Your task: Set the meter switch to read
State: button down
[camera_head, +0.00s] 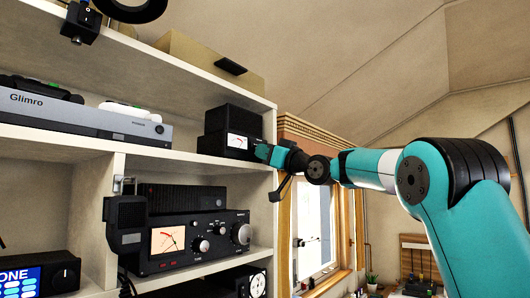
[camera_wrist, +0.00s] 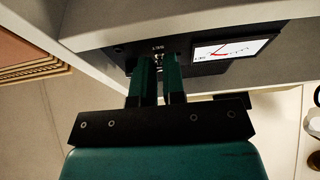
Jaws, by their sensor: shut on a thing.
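The black meter (camera_head: 216,143) stands on the upper shelf at its right end, with a lit white dial and a red needle. In the wrist view the dial (camera_wrist: 230,49) appears upside down, right of my fingers. My gripper (camera_wrist: 158,62) is at the lower front of the meter, beside the dial, with its two green fingers close together on the small meter switch. The fingers mostly hide the switch, and I cannot read its position. Small white lettering shows on the panel just above the fingertips. In the head view my gripper (camera_head: 262,152) reaches the meter's right side.
A grey Glimro unit (camera_head: 85,118) is left on the same shelf. A black radio (camera_head: 190,238) with a lit dial and knobs sits on the shelf below, with a handset-like black device (camera_head: 126,224) at its left. A window (camera_head: 313,228) is to the right.

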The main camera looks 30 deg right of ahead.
notch_tip(320, 180, up, 3)
jog(key=g+h+p, duration=0.2)
jog(key=g+p, duration=0.3)
jog(key=p, duration=0.4)
jog(key=shift+f+g+p, duration=0.1)
jog(key=shift+g+p, duration=0.25)
jog(key=shift+g, duration=0.05)
jog(key=g+h+p, duration=0.1)
jog(key=g+p, duration=0.1)
jog(key=p, duration=0.1)
jog(key=shift+w+g, duration=0.1)
jog(key=shift+g, duration=0.3)
jog(key=shift+h, duration=0.3)
jog(key=c, duration=1.5)
grip_release()
